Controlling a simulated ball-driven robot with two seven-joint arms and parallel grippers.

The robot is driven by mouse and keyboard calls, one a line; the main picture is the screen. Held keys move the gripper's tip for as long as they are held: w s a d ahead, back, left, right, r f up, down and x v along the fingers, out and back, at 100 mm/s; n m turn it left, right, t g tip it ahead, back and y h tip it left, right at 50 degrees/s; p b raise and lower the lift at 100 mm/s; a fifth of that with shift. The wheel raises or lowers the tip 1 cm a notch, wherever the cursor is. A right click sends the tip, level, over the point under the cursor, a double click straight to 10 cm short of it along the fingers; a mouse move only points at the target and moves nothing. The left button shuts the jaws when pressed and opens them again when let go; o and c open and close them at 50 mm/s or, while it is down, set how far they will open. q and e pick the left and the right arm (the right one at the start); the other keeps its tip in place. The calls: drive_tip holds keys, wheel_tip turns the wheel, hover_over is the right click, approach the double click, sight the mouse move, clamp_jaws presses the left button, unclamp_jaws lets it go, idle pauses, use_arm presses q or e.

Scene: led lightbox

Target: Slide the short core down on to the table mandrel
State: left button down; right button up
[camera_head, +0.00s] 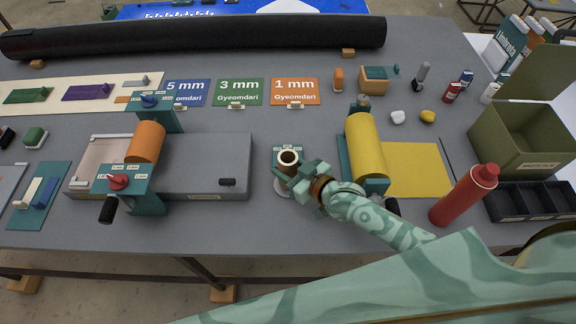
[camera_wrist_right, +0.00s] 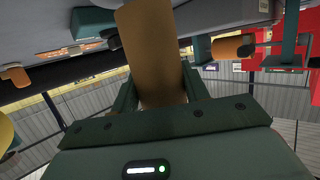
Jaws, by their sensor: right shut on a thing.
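The short core (camera_head: 287,169) is a brown tube with a pale rim. It stands about upright near the middle of the table, its open top facing the head camera. My right gripper (camera_head: 289,172) is shut on it from the lower right. In the right wrist view the core (camera_wrist_right: 152,50) fills the space between the two fingers (camera_wrist_right: 158,95). A pale round base (camera_head: 282,190), probably the table mandrel's, shows under the core. The mandrel's post is hidden, so I cannot tell how far the core is over it. My left gripper is not in view.
A yellow roll (camera_head: 366,147) in a teal stand is close on the right, beside my right wrist. A grey machine with an orange roller (camera_head: 146,142) is on the left. Coloured thickness cards (camera_head: 239,92) lie behind.

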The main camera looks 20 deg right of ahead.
drive_tip(key=shift+f+b, duration=0.45)
drive_tip(key=shift+f, duration=0.25)
drive_tip(key=o, duration=1.1)
drive_tip(key=shift+c, duration=0.2)
drive_tip(key=p+v, duration=0.2)
drive_tip(key=v, duration=0.1)
drive_tip(key=shift+r, duration=0.15)
drive_tip(key=shift+p+v, duration=1.7)
drive_tip(key=shift+v, duration=0.8)
